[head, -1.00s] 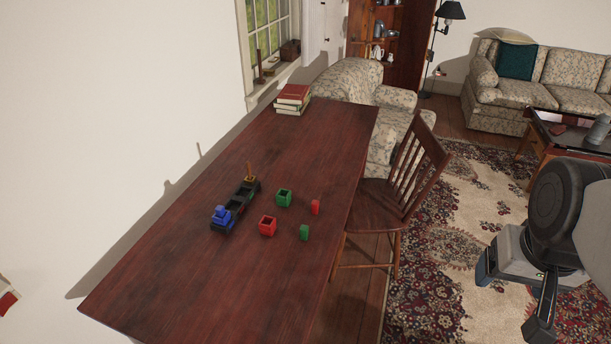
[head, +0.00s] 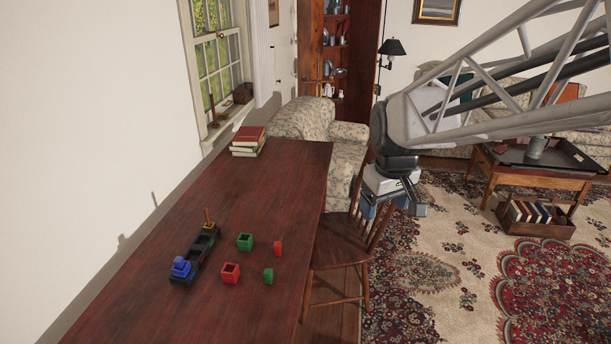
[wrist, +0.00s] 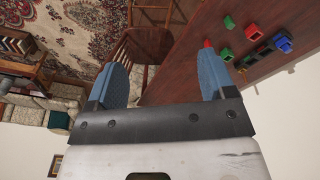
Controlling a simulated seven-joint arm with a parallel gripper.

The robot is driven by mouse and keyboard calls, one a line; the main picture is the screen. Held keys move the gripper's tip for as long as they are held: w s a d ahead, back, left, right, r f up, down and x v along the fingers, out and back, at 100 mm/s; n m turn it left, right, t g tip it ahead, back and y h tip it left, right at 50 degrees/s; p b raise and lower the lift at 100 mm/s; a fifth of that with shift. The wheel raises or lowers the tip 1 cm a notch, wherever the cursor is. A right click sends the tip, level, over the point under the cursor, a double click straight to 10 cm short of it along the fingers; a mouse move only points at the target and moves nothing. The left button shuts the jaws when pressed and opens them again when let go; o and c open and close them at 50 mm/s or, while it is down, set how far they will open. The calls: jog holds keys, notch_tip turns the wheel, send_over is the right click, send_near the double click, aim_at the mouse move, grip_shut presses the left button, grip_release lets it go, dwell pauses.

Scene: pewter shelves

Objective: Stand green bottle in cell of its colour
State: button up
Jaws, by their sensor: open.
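A small upright green block-like piece, seemingly the green bottle (head: 268,276), stands on the dark red table (head: 130,312) near its right edge. It also shows in the wrist view (wrist: 229,22). A green open-topped box (head: 245,242) and a red open-topped box (head: 230,273) stand to its left. A dark long piece (head: 203,244) lies left of the boxes, with a blue part at its near end and a yellow part with a brown stick at its far end. My gripper (wrist: 162,80) is open and empty, off the table's right side, above the chair and rug.
A small red piece (head: 278,248) stands behind the green one. A book stack (head: 248,141) lies at the table's far end. A wooden chair (head: 341,243) stands against the table's right side. The table's near part is clear.

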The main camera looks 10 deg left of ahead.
jog(key=w+a+f+n, duration=0.4)
jog(key=w+a+f, duration=0.1)
jog(key=w+a, duration=0.6)
jog(key=n+g, duration=0.2)
jog(key=n, duration=0.6)
send_near(244, 237)
jog(key=shift+s+d+f, duration=0.1)
jog(key=shift+s+d, duration=0.1)
jog(key=shift+s, duration=0.3)
jog(key=shift+s+d+f, duration=0.15)
jog(key=shift+s+d, duration=0.1)
jog(key=shift+s, duration=0.2)
jog(key=shift+a+f, duration=0.15)
jog(key=shift+f, duration=1.25)
jog(key=shift+f, duration=2.6)
